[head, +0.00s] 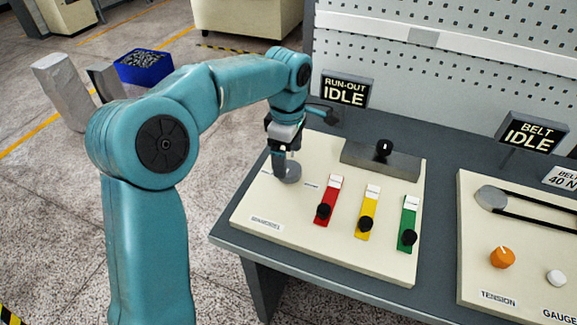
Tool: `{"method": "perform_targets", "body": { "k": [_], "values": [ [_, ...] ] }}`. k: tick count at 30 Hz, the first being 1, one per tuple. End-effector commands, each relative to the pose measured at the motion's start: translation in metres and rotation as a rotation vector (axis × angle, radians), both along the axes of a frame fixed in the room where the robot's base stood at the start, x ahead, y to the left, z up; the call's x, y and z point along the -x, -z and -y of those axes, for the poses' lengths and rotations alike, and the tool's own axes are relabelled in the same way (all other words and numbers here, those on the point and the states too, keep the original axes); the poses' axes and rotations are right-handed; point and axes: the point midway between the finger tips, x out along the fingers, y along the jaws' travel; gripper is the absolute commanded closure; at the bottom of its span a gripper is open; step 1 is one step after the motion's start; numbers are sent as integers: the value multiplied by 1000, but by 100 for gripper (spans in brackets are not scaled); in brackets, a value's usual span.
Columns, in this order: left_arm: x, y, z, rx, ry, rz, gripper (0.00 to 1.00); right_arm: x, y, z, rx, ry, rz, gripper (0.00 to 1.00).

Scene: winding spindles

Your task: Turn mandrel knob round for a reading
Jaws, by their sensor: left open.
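A cream panel (343,256) on the grey bench carries a grey round knob (290,174) at its upper left; a small label that seems to read "MANDREL" (267,224) sits on the panel's front left. My left gripper (282,152) points down directly over this knob, with its fingers at or just above the knob's top. It is open; whether the fingers touch the knob I cannot tell, as the gripper hides part of it. A sign reading "RUN-OUT IDLE" (344,91) stands behind the panel. My right gripper is not in view.
Red (331,196), yellow (369,206) and green (408,220) sliders with black knobs lie right of the grey knob. A grey block with a black knob (384,147) is behind them. A belt panel with an orange knob (502,258) stands at right.

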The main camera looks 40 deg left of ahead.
Motion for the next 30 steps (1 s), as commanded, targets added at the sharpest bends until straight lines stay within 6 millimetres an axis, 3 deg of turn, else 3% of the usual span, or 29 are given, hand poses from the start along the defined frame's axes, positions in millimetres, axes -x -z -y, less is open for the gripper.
{"method": "perform_targets", "body": {
  "k": [1,6,17,23,30],
  "values": [
    [0,12,0,0,0,-4,12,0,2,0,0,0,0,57],
    [-2,31,0,-1,-1,-2,12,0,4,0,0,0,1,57],
    [-3,38,0,0,0,-1,12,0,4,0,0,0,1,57],
    [-3,38,0,0,0,-1,68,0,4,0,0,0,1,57],
    [-3,37,0,0,13,-1,68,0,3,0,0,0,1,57]
  ]
}}
